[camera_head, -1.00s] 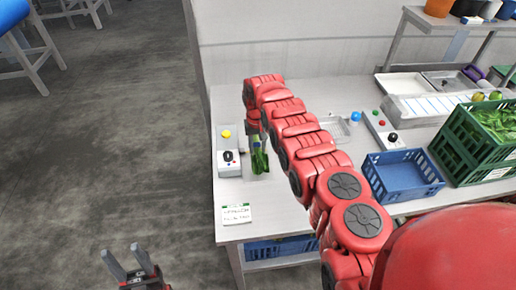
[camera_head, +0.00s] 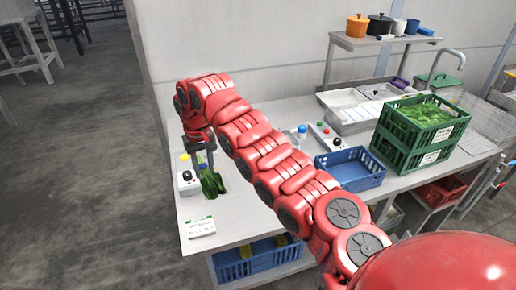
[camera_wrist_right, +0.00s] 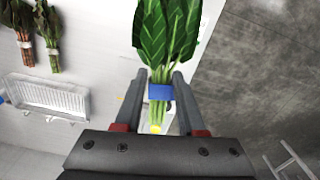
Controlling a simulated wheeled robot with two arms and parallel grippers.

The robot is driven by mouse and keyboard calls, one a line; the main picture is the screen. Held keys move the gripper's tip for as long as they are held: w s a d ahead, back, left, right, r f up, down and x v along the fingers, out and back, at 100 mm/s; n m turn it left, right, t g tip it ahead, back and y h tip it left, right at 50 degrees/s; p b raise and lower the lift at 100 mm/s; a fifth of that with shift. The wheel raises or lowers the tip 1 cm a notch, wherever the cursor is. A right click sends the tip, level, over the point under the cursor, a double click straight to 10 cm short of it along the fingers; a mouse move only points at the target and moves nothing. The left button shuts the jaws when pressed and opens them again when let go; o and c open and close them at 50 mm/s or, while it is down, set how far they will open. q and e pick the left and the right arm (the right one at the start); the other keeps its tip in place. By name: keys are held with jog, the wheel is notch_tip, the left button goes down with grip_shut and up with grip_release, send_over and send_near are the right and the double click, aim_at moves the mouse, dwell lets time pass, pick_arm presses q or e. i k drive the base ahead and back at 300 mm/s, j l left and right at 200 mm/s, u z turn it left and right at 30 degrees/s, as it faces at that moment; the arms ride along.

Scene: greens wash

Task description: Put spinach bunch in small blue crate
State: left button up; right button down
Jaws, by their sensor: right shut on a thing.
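My right gripper (camera_head: 203,150) is shut on the spinach bunch (camera_head: 212,184), whose dark green leaves hang down over the left part of the table. In the right wrist view the fingers (camera_wrist_right: 161,80) sit on either side of the stems, at the blue band (camera_wrist_right: 160,92), with the spinach leaves (camera_wrist_right: 168,30) pointing away. The small blue crate (camera_head: 352,183) stands on the table to the right of my right arm and looks empty. My left gripper is out of view.
Stacked green crates (camera_head: 395,158) of greens stand right of the blue crate. A switch box (camera_head: 187,183) and a label card (camera_head: 200,228) are near the spinach. Another blue crate (camera_head: 235,269) with yellow items is under the table. My right arm spans the table.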

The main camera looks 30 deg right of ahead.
aim_at(346, 178)
jog(key=k+l, duration=0.1)
jog(key=l, duration=0.95)
jog(key=k+l+u, duration=0.1)
jog(key=l, duration=0.45)
jog(key=k+l, duration=0.15)
jog(key=l, duration=0.9)
jog(key=k+u, duration=0.05)
